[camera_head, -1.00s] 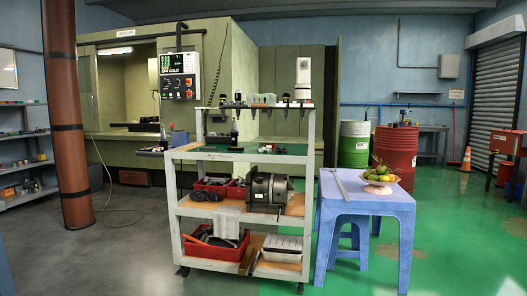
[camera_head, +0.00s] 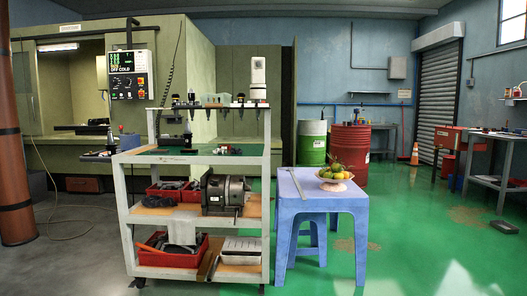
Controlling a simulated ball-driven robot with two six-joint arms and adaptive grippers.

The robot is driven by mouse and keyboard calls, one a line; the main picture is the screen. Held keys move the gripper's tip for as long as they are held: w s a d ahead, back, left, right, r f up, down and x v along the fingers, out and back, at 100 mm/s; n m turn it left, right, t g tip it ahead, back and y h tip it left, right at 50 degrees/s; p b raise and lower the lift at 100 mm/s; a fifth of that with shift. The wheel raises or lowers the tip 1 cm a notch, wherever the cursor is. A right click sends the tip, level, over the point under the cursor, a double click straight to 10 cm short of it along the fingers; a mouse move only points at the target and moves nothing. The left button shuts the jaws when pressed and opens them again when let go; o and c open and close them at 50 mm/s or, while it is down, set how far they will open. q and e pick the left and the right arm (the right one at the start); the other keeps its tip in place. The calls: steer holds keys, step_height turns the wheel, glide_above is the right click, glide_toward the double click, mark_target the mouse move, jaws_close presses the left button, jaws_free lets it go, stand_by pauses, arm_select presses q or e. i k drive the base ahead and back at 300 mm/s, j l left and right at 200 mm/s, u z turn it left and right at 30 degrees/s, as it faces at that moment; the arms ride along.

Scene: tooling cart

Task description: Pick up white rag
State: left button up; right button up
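The white rag (camera_head: 182,231) hangs over the front edge of the middle shelf of the tooling cart (camera_head: 265,185), left of centre. Its lower end drops in front of a red bin on the bottom shelf. Neither of my grippers shows in the head view, so nothing is seen touching the rag.
The lower red bin (camera_head: 150,258) is below. Floor in front looks clear.

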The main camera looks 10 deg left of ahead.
mark_target(222, 150)
steer(key=i+j+z, duration=0.45)
steer(key=j+z, duration=0.2)
steer(key=i+j+z, duration=0.15)
steer(key=j+z, duration=0.15)
steer(key=j, duration=0.2)
